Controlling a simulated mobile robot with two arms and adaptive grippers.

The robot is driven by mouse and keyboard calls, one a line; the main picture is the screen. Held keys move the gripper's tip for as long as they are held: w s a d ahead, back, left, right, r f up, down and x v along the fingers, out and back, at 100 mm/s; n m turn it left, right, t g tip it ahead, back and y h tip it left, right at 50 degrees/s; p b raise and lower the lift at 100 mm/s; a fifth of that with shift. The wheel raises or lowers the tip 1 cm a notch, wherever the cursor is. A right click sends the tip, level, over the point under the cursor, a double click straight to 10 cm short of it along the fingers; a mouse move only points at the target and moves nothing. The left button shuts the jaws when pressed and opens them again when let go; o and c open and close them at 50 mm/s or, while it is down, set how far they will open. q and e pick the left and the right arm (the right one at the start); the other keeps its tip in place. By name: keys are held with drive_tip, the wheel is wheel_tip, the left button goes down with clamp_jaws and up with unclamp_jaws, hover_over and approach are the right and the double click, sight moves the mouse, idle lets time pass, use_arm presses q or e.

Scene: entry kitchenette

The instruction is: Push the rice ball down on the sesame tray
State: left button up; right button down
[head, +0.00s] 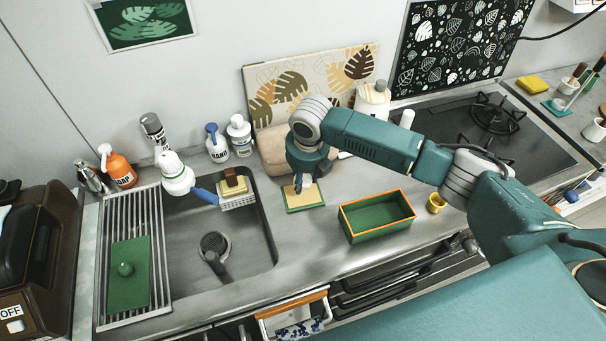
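A small square tray (307,201) with a tan surface and green edge lies on the counter right of the sink; I take it for the sesame tray. My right gripper (301,190) points down over its back part, its fingers close together near the surface. Whether they touch the tray or hold anything is too small to tell. I cannot make out a rice ball; it may be hidden by the gripper. My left gripper is not in view.
A green open box (378,222) with an orange rim and a small yellow cup (436,203) stand right of the tray. The sink (185,235) lies left, with a drying rack (160,262) holding a green board (130,285). Bottles (240,136) stand behind. Counter in front of the tray is clear.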

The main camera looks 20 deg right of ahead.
sight(304, 196)
drive_tip(key=x, duration=0.1)
drive_tip(key=b+x, duration=0.1)
drive_tip(key=x, duration=0.1)
drive_tip(key=shift+s+f, duration=0.1)
drive_tip(key=shift+s, duration=0.15)
drive_tip(key=shift+s+f+p, duration=0.1)
drive_tip(key=shift+p, duration=0.2)
drive_tip(key=shift+f, duration=0.2)
drive_tip(key=shift+f+b, duration=0.4)
drive_tip(key=shift+f, duration=0.25)
drive_tip(key=shift+s+f+p, duration=0.1)
drive_tip(key=shift+p, duration=0.4)
idle(3.4)
